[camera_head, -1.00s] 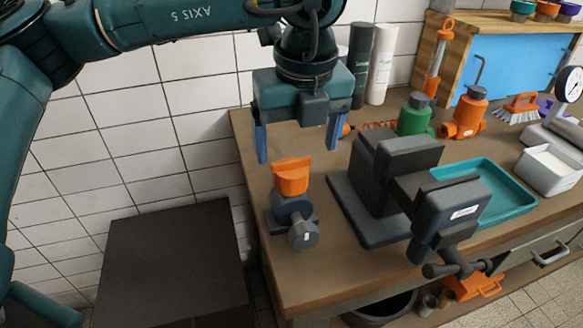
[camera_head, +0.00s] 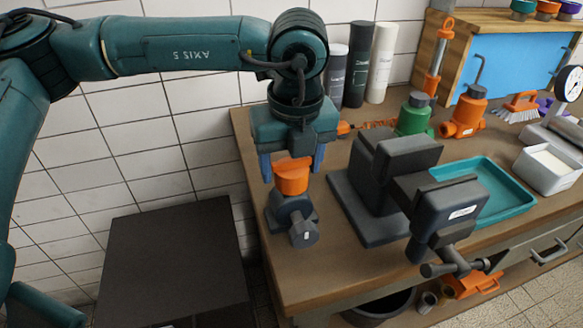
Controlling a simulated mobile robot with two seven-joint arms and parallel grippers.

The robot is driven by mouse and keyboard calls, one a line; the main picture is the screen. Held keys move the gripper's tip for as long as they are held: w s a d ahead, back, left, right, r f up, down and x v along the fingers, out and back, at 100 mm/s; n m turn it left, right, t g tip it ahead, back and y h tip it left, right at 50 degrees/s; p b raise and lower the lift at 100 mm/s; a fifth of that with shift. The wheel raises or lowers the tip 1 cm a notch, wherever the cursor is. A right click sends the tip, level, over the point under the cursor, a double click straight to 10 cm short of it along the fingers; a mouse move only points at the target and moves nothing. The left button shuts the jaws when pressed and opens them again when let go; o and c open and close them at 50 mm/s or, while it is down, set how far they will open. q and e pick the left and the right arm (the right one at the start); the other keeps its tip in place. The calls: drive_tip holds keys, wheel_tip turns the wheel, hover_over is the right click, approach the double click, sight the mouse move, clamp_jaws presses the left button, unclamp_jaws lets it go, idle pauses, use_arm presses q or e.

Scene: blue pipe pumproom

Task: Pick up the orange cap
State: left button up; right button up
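The orange cap (camera_head: 292,177) sits on top of a grey-blue valve-like fitting (camera_head: 294,217) near the left end of the workbench. My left gripper (camera_head: 292,170) points down over the cap. Its two blue fingers are apart, one on each side of the cap, with a visible gap on the left side. The top of the cap is partly hidden under the gripper body. The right gripper is not in view.
A dark vise (camera_head: 385,185) stands close to the right of the fitting. A dark box top (camera_head: 172,262) lies left of the workbench (camera_head: 330,268).

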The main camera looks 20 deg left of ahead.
use_arm(q)
drive_tip(key=c, duration=0.6)
drive_tip(key=shift+o, duration=0.2)
